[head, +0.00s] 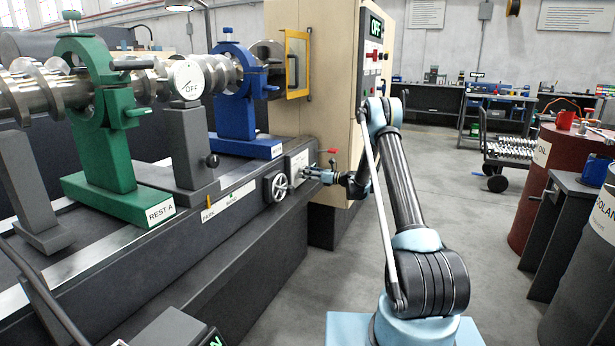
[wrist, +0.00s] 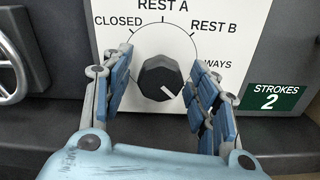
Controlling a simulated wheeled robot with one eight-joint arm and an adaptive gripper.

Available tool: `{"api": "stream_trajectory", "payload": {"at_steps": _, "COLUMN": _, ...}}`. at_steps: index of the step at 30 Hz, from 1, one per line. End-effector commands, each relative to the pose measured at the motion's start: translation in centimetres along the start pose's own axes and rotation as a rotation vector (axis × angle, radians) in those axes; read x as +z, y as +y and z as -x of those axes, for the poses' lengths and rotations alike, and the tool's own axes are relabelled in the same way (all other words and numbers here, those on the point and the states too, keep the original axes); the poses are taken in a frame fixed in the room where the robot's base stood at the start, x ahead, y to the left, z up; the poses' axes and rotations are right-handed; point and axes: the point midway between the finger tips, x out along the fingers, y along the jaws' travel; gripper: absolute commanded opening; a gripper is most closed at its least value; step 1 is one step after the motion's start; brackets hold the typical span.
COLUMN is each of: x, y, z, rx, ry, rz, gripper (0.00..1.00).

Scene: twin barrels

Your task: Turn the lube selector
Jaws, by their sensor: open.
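The lube selector is a black round knob (wrist: 160,77) on a white plate (wrist: 112,14). Its dial is marked CLOSED, REST A, REST B and a partly hidden label ending in "WAYS". A short white mark on the knob's face points to the lower right. My gripper (wrist: 161,66) is open, with one blue finger on each side of the knob. Gaps show between both fingers and the knob. In the head view my gripper (head: 316,174) is at the white selector plate (head: 298,160) on the machine's front; the knob is hidden there.
A handwheel (head: 277,186) is just left of the plate; it also shows in the wrist view (wrist: 12,75). A green STROKES 2 sign (wrist: 272,97) is to the right. A red-handled lever (head: 331,151) is close to my gripper. A beige cabinet (head: 330,90) stands behind.

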Motion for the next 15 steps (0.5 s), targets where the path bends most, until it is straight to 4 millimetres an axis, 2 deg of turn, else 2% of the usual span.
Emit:
{"api": "stream_trajectory", "payload": {"at_steps": 8, "x": 0.0, "y": 0.01, "z": -0.14, "rx": 0.0, "ry": 0.0, "rz": 0.0, "gripper": 0.54}}
{"api": "stream_trajectory", "payload": {"at_steps": 14, "x": 0.0, "y": 0.01, "z": -0.12, "rx": 0.0, "ry": 0.0, "rz": 0.0, "gripper": 0.11}}
{"api": "stream_trajectory", "payload": {"at_steps": 15, "x": 0.0, "y": 0.01, "z": -0.13, "rx": 0.0, "ry": 0.0, "rz": 0.0, "gripper": 0.1}}
